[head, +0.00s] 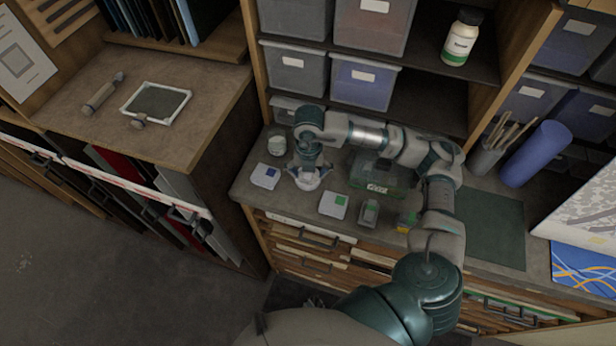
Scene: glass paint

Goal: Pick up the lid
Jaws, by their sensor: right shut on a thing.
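My right gripper (308,180) points down over the left part of the counter, between a white box with a blue patch (265,176) and a green-tinted clear container (380,180). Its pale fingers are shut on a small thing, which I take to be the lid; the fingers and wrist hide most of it. I cannot tell whether the held thing touches the counter. A small round jar (277,147) stands behind and left of the gripper. My left gripper is not in view.
A white box with a green patch (333,205) and a small grey-green item (369,212) stand in front. A dark green mat (490,230) lies right of my arm. Shelves with grey bins (297,68) rise behind. A brush cup (485,158) and blue roll (537,153) stand right.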

